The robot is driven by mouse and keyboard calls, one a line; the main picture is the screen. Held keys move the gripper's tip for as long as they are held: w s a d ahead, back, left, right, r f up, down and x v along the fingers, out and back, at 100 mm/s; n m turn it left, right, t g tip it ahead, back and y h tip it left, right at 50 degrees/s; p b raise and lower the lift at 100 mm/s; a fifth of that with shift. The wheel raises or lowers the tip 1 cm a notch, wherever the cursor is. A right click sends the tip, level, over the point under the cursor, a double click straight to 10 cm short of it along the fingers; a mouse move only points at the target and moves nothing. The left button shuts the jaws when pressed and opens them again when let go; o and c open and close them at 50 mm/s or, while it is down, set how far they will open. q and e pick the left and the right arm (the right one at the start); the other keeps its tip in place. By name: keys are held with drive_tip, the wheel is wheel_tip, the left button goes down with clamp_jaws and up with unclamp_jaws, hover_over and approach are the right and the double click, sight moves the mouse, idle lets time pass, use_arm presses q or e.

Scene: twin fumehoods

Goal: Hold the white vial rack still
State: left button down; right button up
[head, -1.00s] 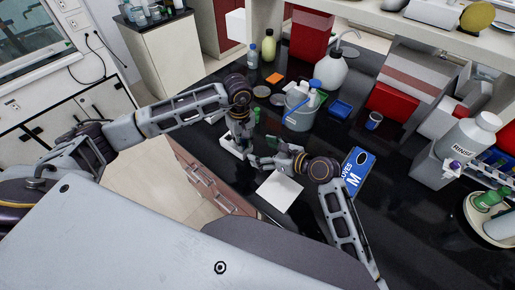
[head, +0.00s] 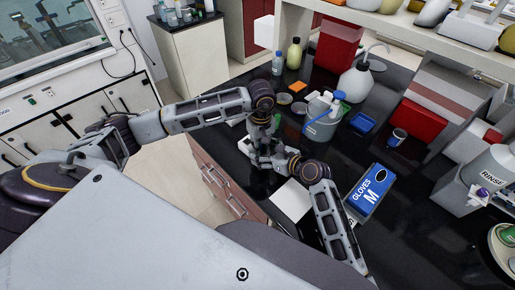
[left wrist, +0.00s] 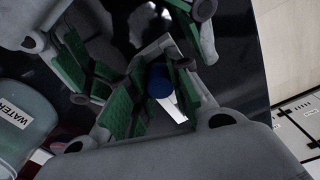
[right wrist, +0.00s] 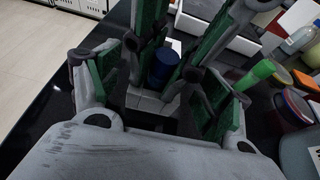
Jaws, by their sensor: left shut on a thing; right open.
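The white vial rack (head: 245,147) sits by the counter's front edge, mostly hidden by my grippers in the head view. Part of it shows as pale cells in the right wrist view (right wrist: 150,103) and as a white edge in the left wrist view (left wrist: 178,108). A blue-capped vial (left wrist: 158,82) stands at the rack, also in the right wrist view (right wrist: 163,67). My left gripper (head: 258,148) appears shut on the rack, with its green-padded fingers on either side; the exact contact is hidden. My right gripper (head: 268,162) is open close beside it, its fingers spread around the vial and rack.
A white sheet (head: 291,199) and a blue glove box (head: 368,190) lie right of the grippers. The front counter edge is close.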

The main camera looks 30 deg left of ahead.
drive_tip(key=shift+x, duration=1.9)
drive_tip(key=shift+c, duration=0.4)
drive_tip(key=c, duration=1.1)
drive_tip(key=shift+o, duration=0.2)
drive_tip(key=o, duration=0.9)
drive_tip(key=shift+c, duration=0.3)
drive_tip(key=c, duration=0.6)
drive_tip(key=shift+o, duration=0.2)
